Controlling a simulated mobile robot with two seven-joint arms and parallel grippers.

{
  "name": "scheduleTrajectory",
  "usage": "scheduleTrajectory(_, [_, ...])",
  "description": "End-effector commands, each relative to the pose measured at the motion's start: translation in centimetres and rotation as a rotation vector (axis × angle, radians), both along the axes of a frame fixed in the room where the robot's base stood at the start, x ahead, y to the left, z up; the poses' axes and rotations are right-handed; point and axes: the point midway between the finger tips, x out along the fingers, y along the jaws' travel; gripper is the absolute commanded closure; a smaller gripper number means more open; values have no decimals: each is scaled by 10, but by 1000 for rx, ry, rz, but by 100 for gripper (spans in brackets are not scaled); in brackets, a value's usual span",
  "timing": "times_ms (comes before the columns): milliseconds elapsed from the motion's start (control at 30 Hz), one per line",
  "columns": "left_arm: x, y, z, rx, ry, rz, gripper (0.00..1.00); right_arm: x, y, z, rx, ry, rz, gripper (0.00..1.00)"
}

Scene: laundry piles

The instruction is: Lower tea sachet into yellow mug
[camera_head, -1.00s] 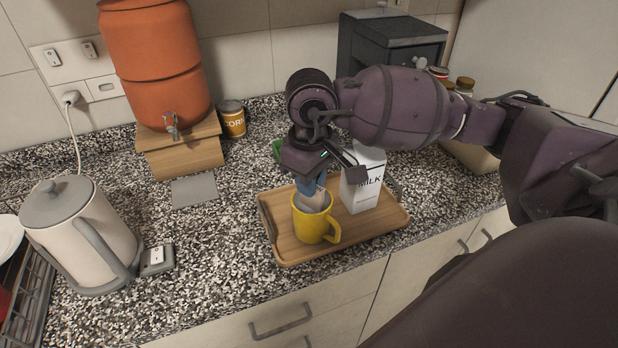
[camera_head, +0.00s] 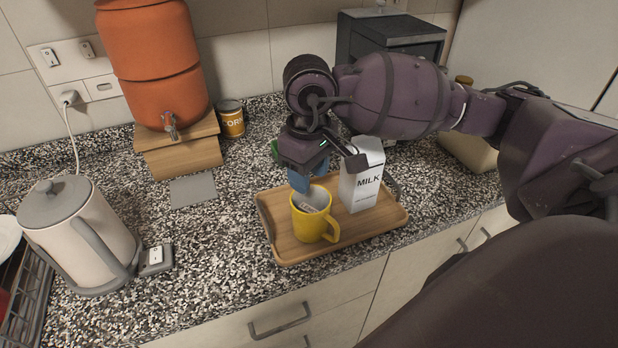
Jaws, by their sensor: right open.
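The yellow mug (camera_head: 314,226) stands upright on the wooden tray (camera_head: 290,250). The pale tea sachet (camera_head: 313,203) sits at the mug's mouth, its lower part inside the mug, and part of it shows above or at the rim. The gripper body hides part of the area behind the mug. My left gripper does not show.
The milk carton (camera_head: 362,180) stands on the tray right of the mug. The kettle (camera_head: 80,232) is at left. An orange water dispenser (camera_head: 155,70) and a yellow can (camera_head: 231,119) stand at the back.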

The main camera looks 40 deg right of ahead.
Motion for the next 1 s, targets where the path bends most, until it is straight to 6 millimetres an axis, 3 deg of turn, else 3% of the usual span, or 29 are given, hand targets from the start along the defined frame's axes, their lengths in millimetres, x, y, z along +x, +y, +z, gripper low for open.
scheduleTrajectory(300, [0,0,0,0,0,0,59,1,-1,59,-1,-6,-1,55])
scheduleTrajectory(500, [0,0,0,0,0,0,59,0,0,82,-1,-2,-2,55])
scheduleTrajectory(1000, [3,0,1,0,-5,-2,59,0,0,89,-2,-1,-1,55])
